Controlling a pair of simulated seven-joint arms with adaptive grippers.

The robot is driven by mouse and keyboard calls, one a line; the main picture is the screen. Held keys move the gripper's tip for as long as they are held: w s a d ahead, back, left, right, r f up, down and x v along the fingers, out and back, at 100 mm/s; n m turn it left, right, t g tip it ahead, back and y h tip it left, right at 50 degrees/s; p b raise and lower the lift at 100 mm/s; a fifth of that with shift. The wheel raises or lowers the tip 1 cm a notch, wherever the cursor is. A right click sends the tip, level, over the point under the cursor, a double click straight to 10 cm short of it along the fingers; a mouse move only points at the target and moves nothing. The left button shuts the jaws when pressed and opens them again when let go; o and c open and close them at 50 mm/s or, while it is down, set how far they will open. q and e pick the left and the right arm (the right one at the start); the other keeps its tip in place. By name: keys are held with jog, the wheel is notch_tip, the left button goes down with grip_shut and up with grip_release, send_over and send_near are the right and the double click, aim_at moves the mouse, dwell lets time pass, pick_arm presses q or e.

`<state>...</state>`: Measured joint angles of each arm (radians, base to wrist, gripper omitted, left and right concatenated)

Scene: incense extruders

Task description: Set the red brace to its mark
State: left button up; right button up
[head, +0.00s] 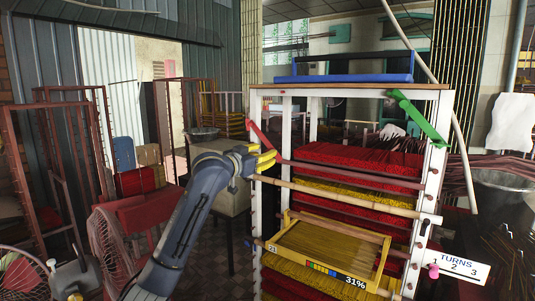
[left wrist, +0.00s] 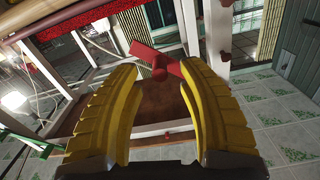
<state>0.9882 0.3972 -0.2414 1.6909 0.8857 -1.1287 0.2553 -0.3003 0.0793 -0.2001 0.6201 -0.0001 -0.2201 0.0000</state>
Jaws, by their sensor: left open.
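The red brace (head: 259,134) is a short slanted bar at the upper part of the rack's left white post in the head view. In the left wrist view the red brace (left wrist: 158,62) shows beyond the fingertips, between them, with a knob on it. My left gripper (head: 265,161), with yellow fingers, is just below the brace in the head view. The left gripper (left wrist: 159,75) is open, with nothing clearly held between its fingers. I cannot make out the brace's mark. My right gripper is not in view.
The white-posted rack (head: 435,170) holds red and yellow incense layers. A green brace (head: 418,118) slants on its right post. A wooden frame (head: 330,245) reading 31% juts from the front. A TURNS sign (head: 457,267) is at right. A fan (head: 115,245) stands at left.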

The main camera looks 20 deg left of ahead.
pick_arm(q)
jog(key=shift+x, duration=1.3)
jog(key=shift+c, duration=0.4)
grip_shut()
